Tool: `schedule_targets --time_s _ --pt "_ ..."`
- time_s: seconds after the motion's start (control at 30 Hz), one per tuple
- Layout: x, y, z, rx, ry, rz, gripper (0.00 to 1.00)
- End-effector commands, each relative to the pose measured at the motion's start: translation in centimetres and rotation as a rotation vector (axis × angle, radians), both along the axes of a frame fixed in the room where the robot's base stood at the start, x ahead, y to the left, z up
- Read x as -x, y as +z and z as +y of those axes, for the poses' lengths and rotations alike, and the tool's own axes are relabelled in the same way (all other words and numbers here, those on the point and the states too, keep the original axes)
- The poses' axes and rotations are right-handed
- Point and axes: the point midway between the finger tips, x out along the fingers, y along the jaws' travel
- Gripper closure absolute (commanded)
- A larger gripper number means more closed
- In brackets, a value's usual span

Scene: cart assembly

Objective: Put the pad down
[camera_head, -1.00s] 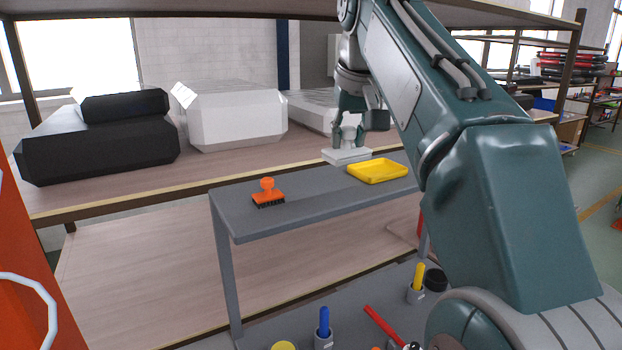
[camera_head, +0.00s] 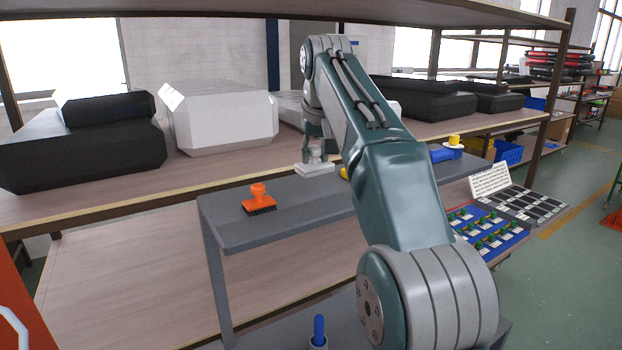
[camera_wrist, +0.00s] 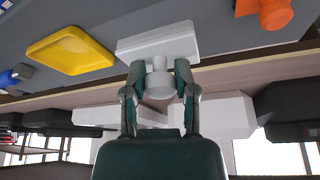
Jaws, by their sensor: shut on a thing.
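The pad (camera_head: 315,168) is a flat white block with a pale round knob on top. My gripper (camera_head: 318,150) is shut on that knob and holds the pad level near the back edge of the grey cart's top (camera_head: 300,203). In the wrist view the white pad (camera_wrist: 158,44) shows just beyond my fingers (camera_wrist: 160,68), over the grey surface. I cannot tell whether its underside touches the cart top.
An orange brush (camera_head: 259,200) stands left of the pad. A yellow tray (camera_wrist: 70,50) lies on the other side, mostly hidden by my arm in the head view. A wooden shelf with white and black boxes (camera_head: 222,118) runs behind. Bare cart top lies in front.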

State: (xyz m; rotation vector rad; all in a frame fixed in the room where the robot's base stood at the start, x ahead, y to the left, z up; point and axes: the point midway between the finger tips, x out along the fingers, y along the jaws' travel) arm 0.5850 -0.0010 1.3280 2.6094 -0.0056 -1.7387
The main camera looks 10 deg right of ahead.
Motion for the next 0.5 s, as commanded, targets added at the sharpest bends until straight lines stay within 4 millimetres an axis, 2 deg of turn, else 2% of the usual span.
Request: schedule_targets --time_s 0.03,0.23,0.37,0.5 --pt "-0.5 -0.7 0.1 0.0 0.0 0.004 1.0" --pt "-1.6 -2.0 0.1 0.0 0.0 0.002 1.0" --pt "-3.1 -3.9 0.2 0.0 0.0 0.004 1.0" --pt "-2.7 -5.4 0.2 0.001 -0.001 0.002 1.0"
